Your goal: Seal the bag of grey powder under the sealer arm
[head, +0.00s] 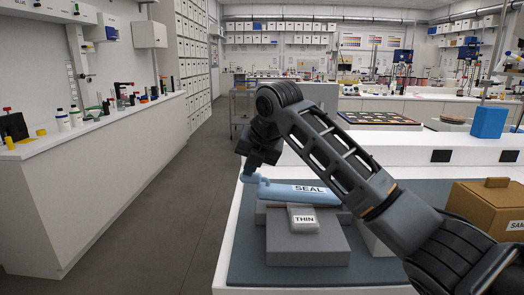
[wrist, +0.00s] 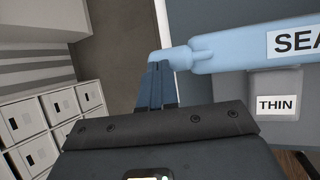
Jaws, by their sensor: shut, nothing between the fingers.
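The light blue sealer arm (head: 285,193), labelled SEAL, lies across the grey sealer block (head: 308,248). It also shows in the wrist view (wrist: 230,50). The pale grey bag (head: 304,228), labelled THIN, rests on the block with its near part sticking out from beneath the arm. The bag also shows in the wrist view (wrist: 275,82); its far part is hidden by the arm. My gripper (head: 249,169) is shut and empty at the arm's left end, by its small blue handle. In the wrist view its fingertips (wrist: 157,66) meet or nearly meet that handle; contact is unclear.
The block stands on a dark mat (head: 255,272) on a white bench. A brown box (head: 485,210) stands at the right. A blue box (head: 488,121) stands on a raised shelf behind. The aisle floor (head: 165,205) at left is clear.

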